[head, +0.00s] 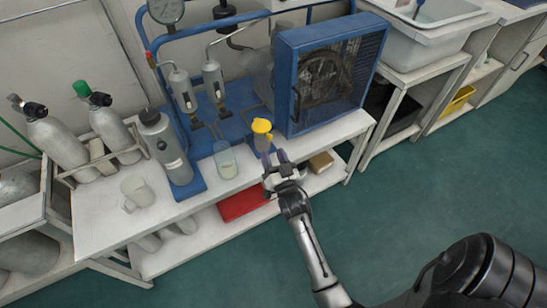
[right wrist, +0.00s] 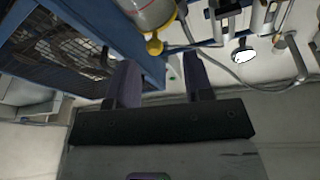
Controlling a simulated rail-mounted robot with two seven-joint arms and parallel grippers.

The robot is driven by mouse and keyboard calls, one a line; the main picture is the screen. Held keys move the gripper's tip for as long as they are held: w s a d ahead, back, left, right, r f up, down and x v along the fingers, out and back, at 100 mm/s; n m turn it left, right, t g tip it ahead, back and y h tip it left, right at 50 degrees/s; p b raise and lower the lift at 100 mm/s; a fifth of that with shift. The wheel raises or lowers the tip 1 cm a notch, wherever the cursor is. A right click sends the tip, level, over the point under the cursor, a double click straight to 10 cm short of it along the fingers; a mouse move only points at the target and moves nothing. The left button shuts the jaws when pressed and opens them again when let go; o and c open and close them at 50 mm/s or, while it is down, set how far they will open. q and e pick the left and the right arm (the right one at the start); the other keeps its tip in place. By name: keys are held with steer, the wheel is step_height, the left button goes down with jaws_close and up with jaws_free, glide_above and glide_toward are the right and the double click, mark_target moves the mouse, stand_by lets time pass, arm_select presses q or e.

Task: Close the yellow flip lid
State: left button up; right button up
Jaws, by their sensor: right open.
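The yellow flip lid (head: 261,126) tops a small container (head: 262,143) near the front edge of the bench, beside the blue caged unit. In the right wrist view, a yellow part (right wrist: 155,46) sits beside the yellow rim of a pale, see-through container (right wrist: 146,10). I cannot tell the lid's exact angle. My right gripper (head: 274,160) is open and empty, just in front of and below the lid in the head view. Its two spread fingers also show in the right wrist view (right wrist: 160,80), with the yellow part beyond them. My left gripper is not in view.
The blue caged unit (head: 330,75) stands right of the lid. A glass beaker (head: 225,160) and a grey bottle (head: 166,148) stand to its left. A white mug (head: 137,190) is farther left. A red item (head: 242,203) lies on the shelf below. The green floor in front is clear.

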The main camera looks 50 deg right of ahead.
arm_select(q)
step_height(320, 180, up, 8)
steer(key=p, duration=0.7)
arm_select(e)
steer(key=s+d+r, duration=0.4)
steer(key=s+r, duration=0.4)
steer(key=s, duration=0.3)
steer(key=shift+d+r, duration=0.15)
steer(key=shift+r, duration=0.2)
steer(key=shift+w, duration=0.1)
